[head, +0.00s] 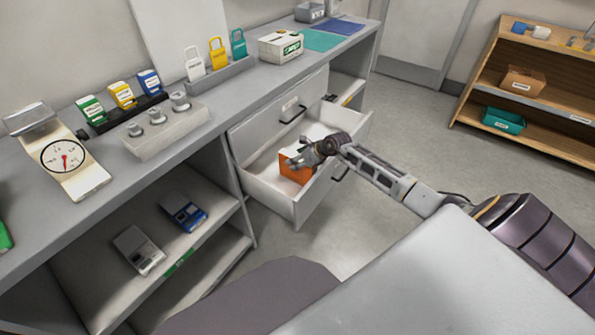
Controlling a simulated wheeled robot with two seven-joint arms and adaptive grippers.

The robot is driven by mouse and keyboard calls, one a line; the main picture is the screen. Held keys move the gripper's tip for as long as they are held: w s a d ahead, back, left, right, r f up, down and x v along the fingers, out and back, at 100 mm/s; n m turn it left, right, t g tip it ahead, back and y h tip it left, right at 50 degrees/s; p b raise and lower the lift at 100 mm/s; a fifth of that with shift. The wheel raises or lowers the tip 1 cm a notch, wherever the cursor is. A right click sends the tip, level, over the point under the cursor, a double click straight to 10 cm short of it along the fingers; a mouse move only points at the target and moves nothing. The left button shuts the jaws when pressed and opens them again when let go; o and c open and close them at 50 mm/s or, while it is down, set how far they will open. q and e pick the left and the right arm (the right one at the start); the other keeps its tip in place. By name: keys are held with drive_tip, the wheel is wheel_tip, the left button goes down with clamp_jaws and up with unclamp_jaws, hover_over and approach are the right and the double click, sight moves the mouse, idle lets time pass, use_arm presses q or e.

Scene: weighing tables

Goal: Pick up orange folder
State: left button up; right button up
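An orange folder (291,171) is in the open drawer (279,197) below the counter, towards the drawer's left part. My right gripper (297,155) reaches in from the right over the drawer. It is at the folder's upper edge and covers part of it. The fingers are small and overlap the folder, so I cannot tell whether they are open, shut or touching it. My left gripper is out of view.
The closed upper drawer (282,107) and counter edge are close behind my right arm. The counter holds a dial scale (66,158), weights (157,117), padlocks (217,55), a white-green box (281,46) and flat teal (321,40) and blue sheets. Floor right of the drawer is clear.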

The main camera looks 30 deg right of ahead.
drive_tip(key=shift+w+a+f, duration=0.1)
idle(0.4)
clamp_jaws()
